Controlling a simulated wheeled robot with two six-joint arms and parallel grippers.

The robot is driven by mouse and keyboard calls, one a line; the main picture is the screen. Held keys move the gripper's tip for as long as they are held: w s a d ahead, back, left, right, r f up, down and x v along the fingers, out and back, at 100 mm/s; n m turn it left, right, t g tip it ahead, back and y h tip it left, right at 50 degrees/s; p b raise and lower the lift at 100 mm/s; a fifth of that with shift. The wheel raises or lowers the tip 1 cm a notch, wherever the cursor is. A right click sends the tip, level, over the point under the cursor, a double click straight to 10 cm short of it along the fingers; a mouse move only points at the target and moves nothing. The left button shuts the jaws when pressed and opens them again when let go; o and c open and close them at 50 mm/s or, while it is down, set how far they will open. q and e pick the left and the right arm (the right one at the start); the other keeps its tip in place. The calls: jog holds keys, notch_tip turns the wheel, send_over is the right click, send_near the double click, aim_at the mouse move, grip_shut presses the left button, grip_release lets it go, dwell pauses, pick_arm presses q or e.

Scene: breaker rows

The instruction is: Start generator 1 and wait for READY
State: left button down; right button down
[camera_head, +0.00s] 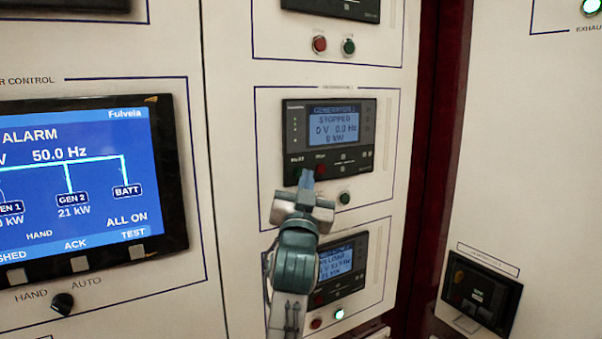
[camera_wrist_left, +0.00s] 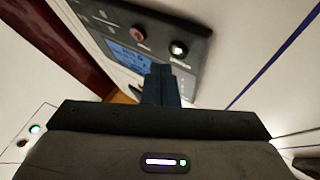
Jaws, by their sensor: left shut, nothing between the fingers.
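The middle controller (camera_head: 383,120) in the head view has a blue screen (camera_head: 334,128) reading STOPPED, 0 V, 0.0 Hz, 0 kW. The label above it is too blurred to read. A dark green button (camera_head: 345,198) sits below it, unlit. My left gripper (camera_head: 306,180) is shut and empty, its tips in front of the controller's lower left edge. In the left wrist view, the fingers (camera_wrist_left: 160,85) point at a dark controller face with a reddish button (camera_wrist_left: 138,33) and a pale-centred round button (camera_wrist_left: 179,48). Contact cannot be told. My right gripper is not in view.
A large screen (camera_head: 65,170) at left reads ALARM, 50.0 Hz, GEN 2 21 kW. A HAND/AUTO knob (camera_head: 62,303) is below it. A lower controller (camera_head: 341,262) has a lit green button (camera_head: 339,314) and a red one (camera_head: 316,323). A black device (camera_head: 480,292) is at right.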

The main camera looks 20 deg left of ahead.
pick_arm(q)
jog(key=shift+a, duration=0.1)
jog(key=shift+w+a, duration=0.3)
jog(key=shift+a, duration=0.05)
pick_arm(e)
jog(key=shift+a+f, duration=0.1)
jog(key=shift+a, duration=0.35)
pick_arm(q)
jog(key=shift+w+a, duration=0.25)
jog(key=shift+a, duration=0.05)
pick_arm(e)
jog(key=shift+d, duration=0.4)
pick_arm(q)
jog(key=shift+d, duration=0.1)
jog(key=shift+s+d, duration=0.5)
jog(key=shift+d, duration=0.05)
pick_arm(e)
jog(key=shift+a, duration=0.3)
pick_arm(q)
jog(key=shift+d+f, duration=0.1)
